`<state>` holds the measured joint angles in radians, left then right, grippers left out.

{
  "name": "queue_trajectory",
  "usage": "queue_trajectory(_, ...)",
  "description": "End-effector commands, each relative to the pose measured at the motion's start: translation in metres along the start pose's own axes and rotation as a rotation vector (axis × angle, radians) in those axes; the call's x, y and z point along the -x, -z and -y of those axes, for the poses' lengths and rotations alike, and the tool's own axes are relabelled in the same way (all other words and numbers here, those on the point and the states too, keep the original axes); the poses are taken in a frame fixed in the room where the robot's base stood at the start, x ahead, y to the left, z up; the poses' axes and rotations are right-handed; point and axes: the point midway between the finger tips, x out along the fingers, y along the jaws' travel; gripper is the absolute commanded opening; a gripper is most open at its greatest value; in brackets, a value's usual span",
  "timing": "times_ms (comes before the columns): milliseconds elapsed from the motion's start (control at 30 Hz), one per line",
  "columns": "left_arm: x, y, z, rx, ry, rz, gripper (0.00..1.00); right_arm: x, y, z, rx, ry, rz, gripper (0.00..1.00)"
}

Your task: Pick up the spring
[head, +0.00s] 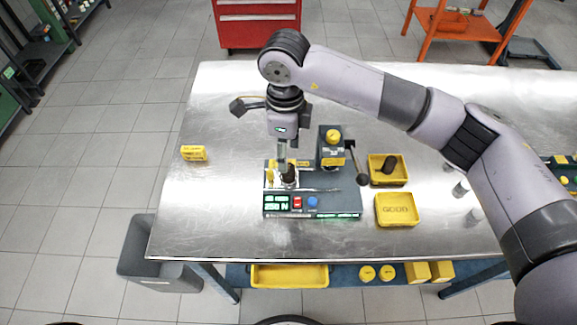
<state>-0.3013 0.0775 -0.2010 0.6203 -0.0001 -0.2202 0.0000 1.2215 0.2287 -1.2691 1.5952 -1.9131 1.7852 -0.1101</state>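My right gripper (282,158) points down over the left part of a grey bench device (335,195). Its fingers are small and partly hidden, so I cannot tell whether they are open or shut. A small dark upright part (289,173) stands on the device just below the fingers, beside a yellow piece (270,172). I cannot make out coils, so I cannot tell whether the spring is here. My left gripper is not in view.
The device has a yellow-topped column (331,148) and a black-knobbed lever (361,178). Right of it are a yellow tray (375,180) holding a dark cylinder (390,163) and another yellow tray (397,222). A yellow block (194,153) lies left. The metal table (215,210) is otherwise clear there.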

Motion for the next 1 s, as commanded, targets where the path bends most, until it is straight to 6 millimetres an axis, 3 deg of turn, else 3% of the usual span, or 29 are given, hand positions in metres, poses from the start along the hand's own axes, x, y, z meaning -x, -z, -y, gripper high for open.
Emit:
queue_trajectory(267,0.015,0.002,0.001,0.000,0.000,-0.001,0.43,-0.018,0.002,-0.002,-0.001,-0.004,-0.002,0.47)
queue_trajectory(400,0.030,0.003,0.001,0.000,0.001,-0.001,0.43,-0.038,0.005,-0.005,-0.002,-0.005,-0.004,0.47)
queue_trajectory(600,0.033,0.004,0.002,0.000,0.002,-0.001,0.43,-0.060,0.004,-0.003,0.000,-0.001,-0.001,0.47)
queue_trajectory(833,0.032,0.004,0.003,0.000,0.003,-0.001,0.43,-0.062,0.004,-0.003,0.000,0.001,0.000,0.47)
queue_trajectory(1000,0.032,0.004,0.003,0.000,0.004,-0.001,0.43,-0.062,0.004,-0.003,0.000,0.000,0.000,0.35)
